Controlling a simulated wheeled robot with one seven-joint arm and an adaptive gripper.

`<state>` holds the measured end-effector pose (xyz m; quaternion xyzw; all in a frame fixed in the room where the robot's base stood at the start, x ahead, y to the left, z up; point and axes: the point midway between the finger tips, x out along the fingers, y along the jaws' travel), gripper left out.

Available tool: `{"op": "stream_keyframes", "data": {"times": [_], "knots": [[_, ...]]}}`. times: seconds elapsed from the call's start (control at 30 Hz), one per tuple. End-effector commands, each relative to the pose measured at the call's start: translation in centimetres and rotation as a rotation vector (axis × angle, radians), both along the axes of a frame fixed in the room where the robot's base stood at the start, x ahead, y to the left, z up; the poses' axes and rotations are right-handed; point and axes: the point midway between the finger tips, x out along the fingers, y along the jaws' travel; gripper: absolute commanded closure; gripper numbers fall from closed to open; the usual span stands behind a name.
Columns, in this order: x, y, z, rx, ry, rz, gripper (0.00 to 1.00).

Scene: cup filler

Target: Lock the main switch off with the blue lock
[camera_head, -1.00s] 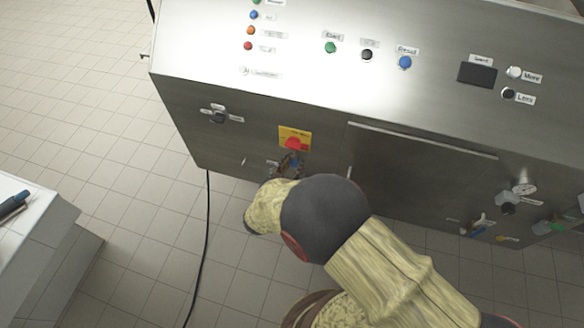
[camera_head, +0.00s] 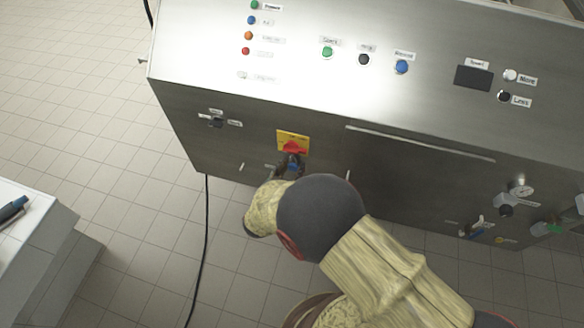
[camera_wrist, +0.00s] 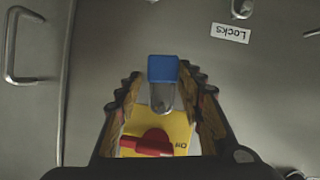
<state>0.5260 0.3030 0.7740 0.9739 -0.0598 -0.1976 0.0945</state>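The main switch has a red handle (camera_head: 292,148) on a yellow plate (camera_head: 302,137) on the front of the steel machine; the red handle also shows in the wrist view (camera_wrist: 148,142). The blue lock (camera_wrist: 163,68) is between my gripper's fingertips (camera_wrist: 163,78) in the wrist view, with its grey shackle pointing to the yellow plate. The fingers look closed in on the lock. The shackle overlaps the plate in the picture; whether it passes through the switch I cannot tell. In the head view my gripper (camera_head: 290,168) is just below the switch, and my wrist hides most of it.
A "Locks" label (camera_wrist: 230,33) and metal pegs are beside the lock. A metal handle (camera_wrist: 22,45) is on the panel at left. A selector knob (camera_head: 216,122) is left of the switch. A white table (camera_head: 30,225) stands at far left. A black cable (camera_head: 203,240) crosses the floor.

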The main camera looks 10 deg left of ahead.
Motion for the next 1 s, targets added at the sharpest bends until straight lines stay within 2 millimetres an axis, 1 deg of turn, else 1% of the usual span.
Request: {"op": "stream_keyframes", "data": {"times": [0.03, 0.2, 0.83, 0.97, 1.0], "knots": [[0.0, 0.0, 0.0, 0.000, 0.000, 0.000, 0.57], [0.0, 0.0, 0.0, 0.000, 0.000, 0.000, 0.49], [-0.2, 0.1, 0.1, 0.001, -0.001, 0.001, 0.49], [-1.3, 0.2, 0.6, 0.002, -0.001, 0.003, 0.49], [-1.8, 0.2, 0.8, -0.002, 0.002, 0.003, 0.49]]}}
